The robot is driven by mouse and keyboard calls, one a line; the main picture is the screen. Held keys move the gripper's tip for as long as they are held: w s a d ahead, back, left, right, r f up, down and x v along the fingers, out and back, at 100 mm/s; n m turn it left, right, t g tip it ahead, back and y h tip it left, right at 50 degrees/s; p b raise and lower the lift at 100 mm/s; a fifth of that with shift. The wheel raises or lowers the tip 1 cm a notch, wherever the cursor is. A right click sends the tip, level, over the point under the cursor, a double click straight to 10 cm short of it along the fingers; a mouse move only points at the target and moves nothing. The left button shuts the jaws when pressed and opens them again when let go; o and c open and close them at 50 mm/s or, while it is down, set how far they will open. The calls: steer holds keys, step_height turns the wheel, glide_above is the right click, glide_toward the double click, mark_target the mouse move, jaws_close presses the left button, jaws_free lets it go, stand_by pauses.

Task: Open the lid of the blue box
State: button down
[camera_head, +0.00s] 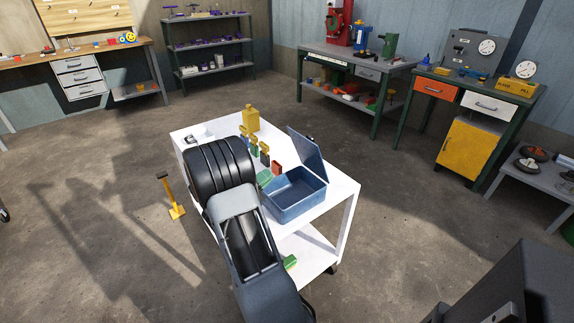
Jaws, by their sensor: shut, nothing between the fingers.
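The blue box (297,204) stands on the right part of a white cart's top. Its lid (306,154) is raised and tilted up along the far side, so the box is open. The inside that shows looks empty. My arm (245,225) reaches in from the bottom and ends in a dark ribbed part over the cart's left side, left of the box. My gripper's fingers do not show; the arm hides them. A gap shows between the ribbed part and the box, while the grey link passes close to the box's left corner.
The white cart (338,200) also holds a yellow bottle (251,118), several small coloured items beside the box and a small white-grey item (197,134). A yellow stand (173,200) is on the floor at left. Workbenches and shelves line the walls; open floor surrounds the cart.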

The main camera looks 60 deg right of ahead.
mark_target(304, 144)
steer(key=b+x, duration=0.1)
steer(key=x, duration=1.2)
steer(key=shift+d, duration=0.3)
